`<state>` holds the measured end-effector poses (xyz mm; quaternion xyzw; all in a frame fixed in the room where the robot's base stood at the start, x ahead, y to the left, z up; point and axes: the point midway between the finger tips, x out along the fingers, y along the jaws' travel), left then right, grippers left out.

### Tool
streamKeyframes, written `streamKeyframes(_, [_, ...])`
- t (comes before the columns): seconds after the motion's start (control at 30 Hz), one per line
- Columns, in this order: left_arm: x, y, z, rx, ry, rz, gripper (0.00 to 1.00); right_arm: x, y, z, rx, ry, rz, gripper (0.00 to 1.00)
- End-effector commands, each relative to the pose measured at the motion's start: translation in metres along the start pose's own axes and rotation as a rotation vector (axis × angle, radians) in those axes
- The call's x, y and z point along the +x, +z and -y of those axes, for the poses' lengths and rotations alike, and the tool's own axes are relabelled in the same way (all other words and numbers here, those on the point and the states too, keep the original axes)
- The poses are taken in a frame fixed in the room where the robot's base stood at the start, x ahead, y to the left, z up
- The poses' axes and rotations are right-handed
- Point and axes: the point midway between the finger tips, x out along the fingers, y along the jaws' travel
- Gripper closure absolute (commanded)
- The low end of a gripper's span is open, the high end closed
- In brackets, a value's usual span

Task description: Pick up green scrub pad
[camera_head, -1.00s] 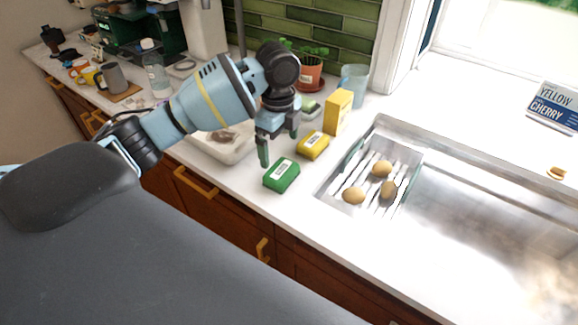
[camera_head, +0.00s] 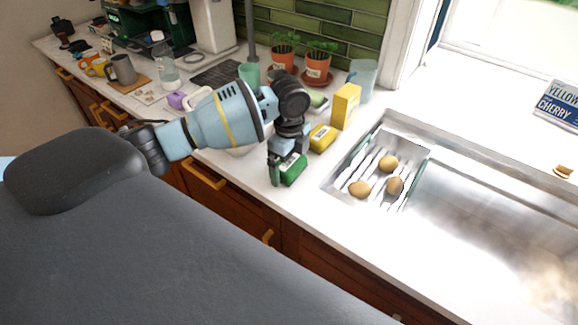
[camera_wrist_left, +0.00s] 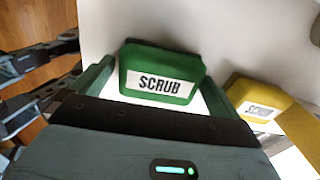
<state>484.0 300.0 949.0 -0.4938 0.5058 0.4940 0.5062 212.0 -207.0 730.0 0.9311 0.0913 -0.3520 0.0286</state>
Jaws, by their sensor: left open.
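The green scrub pad (camera_head: 294,170) lies on the white counter near its front edge, left of the sink. Its white label reads SCRUB in the left wrist view (camera_wrist_left: 162,66). My left gripper (camera_head: 287,172) is low over the pad and open. In the left wrist view its two green fingers (camera_wrist_left: 155,88) stand at the left and right of the pad's near part. I cannot tell whether they touch it.
A yellow pad (camera_head: 322,138) lies close to the right of the green one. A yellow box (camera_head: 345,106) stands behind it. The sink (camera_head: 470,215) with a rack (camera_head: 338,187) holding several potatoes is to the right. Potted plants (camera_head: 317,66) stand behind.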

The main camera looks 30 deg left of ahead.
Motion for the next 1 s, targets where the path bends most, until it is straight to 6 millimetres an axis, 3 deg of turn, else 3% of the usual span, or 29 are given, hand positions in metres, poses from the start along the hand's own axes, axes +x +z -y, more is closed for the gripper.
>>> streamKeyframes(0.2, [0.001,0.0,0.0,0.0,-0.001,0.0,0.0,0.0,0.0,0.0,0.0,0.0,0.0,1.0])
streamKeyframes(0.5, [0.0,0.0,0.0,0.0,-0.001,0.0,0.38,0.0,0.0,0.0,-0.001,0.0,0.0,1.0])
streamKeyframes(0.83, [-0.002,0.0,0.0,0.0,-0.001,0.0,0.39,0.0,0.001,0.0,-0.001,0.0,0.001,1.0])
streamKeyframes(1.0, [-0.014,0.0,0.001,0.0,-0.002,-0.002,0.39,0.0,0.002,0.0,0.0,0.0,0.004,1.0])
